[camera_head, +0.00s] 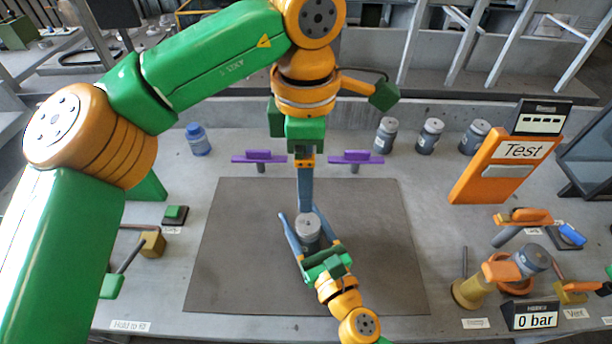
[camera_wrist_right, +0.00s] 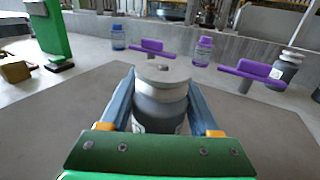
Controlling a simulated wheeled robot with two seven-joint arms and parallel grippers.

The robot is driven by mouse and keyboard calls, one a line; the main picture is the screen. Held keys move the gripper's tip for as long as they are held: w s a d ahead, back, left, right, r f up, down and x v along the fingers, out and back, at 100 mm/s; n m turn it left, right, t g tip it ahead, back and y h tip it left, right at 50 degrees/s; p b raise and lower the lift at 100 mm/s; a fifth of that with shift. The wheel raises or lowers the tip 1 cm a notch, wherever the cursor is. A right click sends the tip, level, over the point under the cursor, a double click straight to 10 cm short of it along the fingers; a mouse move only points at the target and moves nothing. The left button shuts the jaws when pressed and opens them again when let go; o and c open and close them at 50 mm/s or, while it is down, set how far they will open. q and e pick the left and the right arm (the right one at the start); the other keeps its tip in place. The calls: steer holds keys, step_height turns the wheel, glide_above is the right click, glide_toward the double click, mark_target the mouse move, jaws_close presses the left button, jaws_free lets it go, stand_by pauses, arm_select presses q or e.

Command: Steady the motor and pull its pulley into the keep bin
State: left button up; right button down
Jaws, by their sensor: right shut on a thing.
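A grey motor (camera_head: 307,232) stands upright on the dark mat, with a pale round top (camera_head: 307,219) that may be the pulley. My right gripper (camera_head: 306,235) comes from the front, its two blue-grey fingers on either side of the motor and shut on it. In the right wrist view the motor (camera_wrist_right: 160,110) sits between both fingers. My left gripper (camera_head: 305,195) hangs from above, pointing down just behind or over the motor's top. Its fingers show edge-on as one bar, so their opening is hidden. I cannot pick out a bin marked keep.
The dark mat (camera_head: 230,270) is mostly clear. Two purple-topped posts (camera_head: 258,157) (camera_head: 355,157) stand at its back edge. Several grey canisters (camera_head: 430,135) and a blue bottle (camera_head: 198,140) stand behind. An orange Test panel (camera_head: 495,170) and a pressure fixture (camera_head: 500,275) occupy the right.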

mark_target(306, 222)
arm_select(q)
step_height(306, 222, down, 12)
steer(key=shift+r, duration=0.2)
jaws_close()
steer(key=shift+r, duration=0.25)
stand_by(0.7)
steer(key=shift+r, duration=0.9)
steer(key=shift+r, duration=2)
arm_select(e)
steer(key=shift+c, duration=0.2)
jaws_free()
